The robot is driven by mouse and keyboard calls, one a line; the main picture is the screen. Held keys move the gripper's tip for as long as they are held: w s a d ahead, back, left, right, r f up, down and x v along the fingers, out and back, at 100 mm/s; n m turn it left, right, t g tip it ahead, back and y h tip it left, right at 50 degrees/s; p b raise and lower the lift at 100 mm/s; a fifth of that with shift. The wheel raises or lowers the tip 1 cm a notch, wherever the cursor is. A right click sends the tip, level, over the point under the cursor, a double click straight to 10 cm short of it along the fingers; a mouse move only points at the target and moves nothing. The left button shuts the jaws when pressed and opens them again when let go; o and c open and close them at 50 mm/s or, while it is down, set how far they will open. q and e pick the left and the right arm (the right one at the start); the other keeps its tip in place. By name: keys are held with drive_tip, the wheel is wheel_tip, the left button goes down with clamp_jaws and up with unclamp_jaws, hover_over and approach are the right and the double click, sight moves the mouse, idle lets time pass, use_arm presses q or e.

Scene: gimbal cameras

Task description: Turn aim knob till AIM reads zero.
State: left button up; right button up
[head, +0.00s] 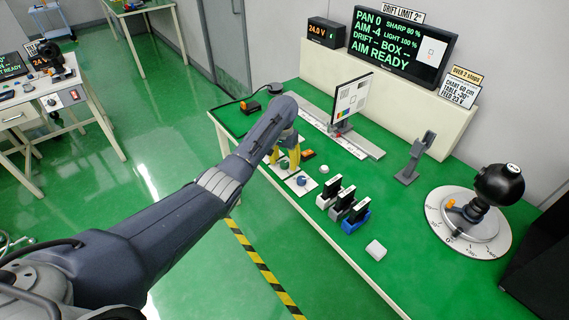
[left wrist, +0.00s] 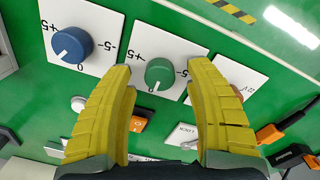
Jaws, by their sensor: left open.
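The display (head: 402,48) reads PAN 0, AIM -4, SHARP 60 %, LIGHT 100 % and AIM READY. A green knob (left wrist: 160,72) on a white plate marked +5 to -5 shows between the yellow fingertips of my open left gripper (left wrist: 161,66), with gaps on both sides. A blue knob (left wrist: 72,44) on a similar plate is to its left; its white pointer is near 0. In the head view my left gripper (head: 285,163) is over the knob plates, with the blue knob (head: 301,180) just beside it. No legible label tells which knob is aim. My right gripper is out of view.
A black ball-shaped camera (head: 498,184) stands on a round dial at the right. A test chart (head: 351,97) stands on a rail behind the knobs. Several dark blocks (head: 345,206) and a white block (head: 376,249) are near the front edge.

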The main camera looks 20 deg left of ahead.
use_arm(q)
drive_tip(key=shift+f, duration=0.45)
clamp_jaws()
idle(0.3)
